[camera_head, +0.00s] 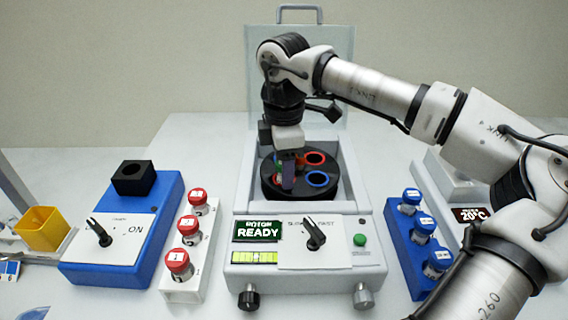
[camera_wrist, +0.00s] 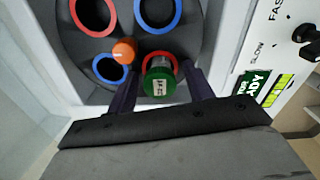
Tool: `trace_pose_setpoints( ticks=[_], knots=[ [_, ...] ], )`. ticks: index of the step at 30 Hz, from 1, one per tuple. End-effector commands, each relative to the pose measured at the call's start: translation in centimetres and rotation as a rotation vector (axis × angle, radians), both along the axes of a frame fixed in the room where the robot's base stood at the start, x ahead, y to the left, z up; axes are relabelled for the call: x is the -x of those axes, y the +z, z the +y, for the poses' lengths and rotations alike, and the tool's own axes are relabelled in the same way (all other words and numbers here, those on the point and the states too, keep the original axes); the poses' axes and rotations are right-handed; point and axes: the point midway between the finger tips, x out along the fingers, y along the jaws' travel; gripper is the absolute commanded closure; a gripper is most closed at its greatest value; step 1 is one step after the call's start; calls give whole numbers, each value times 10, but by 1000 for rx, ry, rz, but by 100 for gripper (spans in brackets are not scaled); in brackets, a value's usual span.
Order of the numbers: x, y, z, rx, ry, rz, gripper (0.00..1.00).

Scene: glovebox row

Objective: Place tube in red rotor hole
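The black rotor (camera_head: 268,190) sits in the open centrifuge and has red-ringed and blue-ringed holes. In the wrist view a green-capped tube (camera_wrist: 158,88) stands at the near red-ringed hole (camera_wrist: 176,62), with its lower part inside the ring. Another red-ringed hole (camera_wrist: 75,22) looks empty. My gripper (camera_wrist: 160,92) has one finger on each side of the green cap, with a gap visible at least on the right, so it looks open around the tube. In the head view my gripper (camera_head: 288,178) hangs over the rotor's left front and hides most of the tube.
An orange knob (camera_wrist: 123,51) stands at the rotor's middle. The raised lid (camera_head: 300,45) is behind my arm. Racks of red-capped tubes (camera_head: 190,229) and blue-capped tubes (camera_head: 423,226) flank the centrifuge. A blue unit (camera_head: 165,215) and a yellow bin (camera_head: 43,229) stand left.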

Motion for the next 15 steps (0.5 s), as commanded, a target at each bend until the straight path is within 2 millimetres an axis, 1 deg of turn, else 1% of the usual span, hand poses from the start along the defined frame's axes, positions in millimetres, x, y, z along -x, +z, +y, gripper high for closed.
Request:
trace_pose_setpoints(
  ticks=[7,10,13,15],
  knots=[
    [0,0,0,0,0,0,48],
    [0,4,0,0,0,0,48],
    [-1,13,0,0,-1,-3,48],
    [-1,25,0,2,-1,-4,48]
  ],
)
